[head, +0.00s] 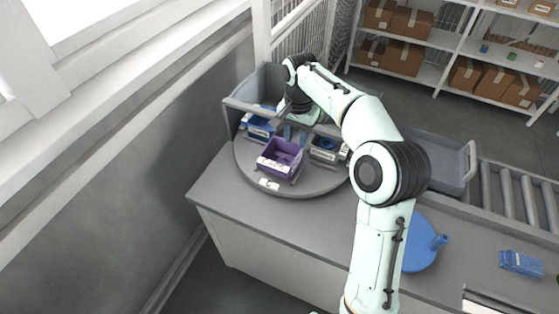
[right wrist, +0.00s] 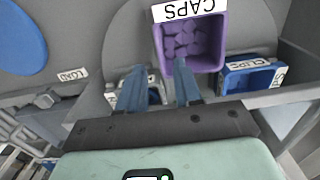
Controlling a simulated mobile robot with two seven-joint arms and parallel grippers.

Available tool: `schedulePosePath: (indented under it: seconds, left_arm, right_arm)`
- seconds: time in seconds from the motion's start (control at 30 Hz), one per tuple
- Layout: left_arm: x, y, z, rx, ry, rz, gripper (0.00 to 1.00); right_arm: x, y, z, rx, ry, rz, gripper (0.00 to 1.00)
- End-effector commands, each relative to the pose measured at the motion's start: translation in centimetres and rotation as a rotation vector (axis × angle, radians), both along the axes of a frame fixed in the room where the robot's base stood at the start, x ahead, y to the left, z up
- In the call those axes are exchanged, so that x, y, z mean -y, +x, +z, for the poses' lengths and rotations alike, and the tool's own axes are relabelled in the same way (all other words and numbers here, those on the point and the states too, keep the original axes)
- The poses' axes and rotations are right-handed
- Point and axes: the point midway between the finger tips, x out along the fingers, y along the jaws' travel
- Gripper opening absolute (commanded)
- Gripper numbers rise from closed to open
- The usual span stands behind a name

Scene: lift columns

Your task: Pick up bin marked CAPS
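The purple bin marked CAPS (head: 281,158) sits upright at the front of the grey round turntable (head: 300,190). In the right wrist view the purple bin (right wrist: 190,45) shows at the top, its label upside down and its inside holding small purple pieces. My right gripper (head: 296,134) reaches down just behind the bin in the head view. Its two blue fingers (right wrist: 159,88) are apart with no object clearly held; one fingertip overlaps the bin's lower edge in the wrist view. I cannot tell whether it touches. My left gripper is out of view.
A blue bin marked CLIPS (right wrist: 248,76) stands close beside the purple one. Another blue bin (head: 259,127) is at the left of the turntable. A grey tray (head: 435,155) and rollers (head: 520,200) lie right. The counter front (head: 235,205) is clear.

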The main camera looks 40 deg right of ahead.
Motion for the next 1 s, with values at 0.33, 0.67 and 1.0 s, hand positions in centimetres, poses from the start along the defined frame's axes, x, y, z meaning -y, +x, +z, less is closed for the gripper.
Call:
schedulePosePath:
  seconds: [0.33, 0.67, 1.0]
  left_arm:
    - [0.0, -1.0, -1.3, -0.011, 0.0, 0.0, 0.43]
    - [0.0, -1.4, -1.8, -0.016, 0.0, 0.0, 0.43]
    - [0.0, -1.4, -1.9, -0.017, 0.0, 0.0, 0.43]
  right_arm:
    - [0.0, -0.1, -4.8, -0.002, 0.0, -0.002, 0.34]
    - [-0.2, -0.2, -9.0, -0.004, 0.0, -0.001, 0.34]
    - [-0.2, -0.1, -9.9, 0.0, 0.0, -0.001, 0.34]
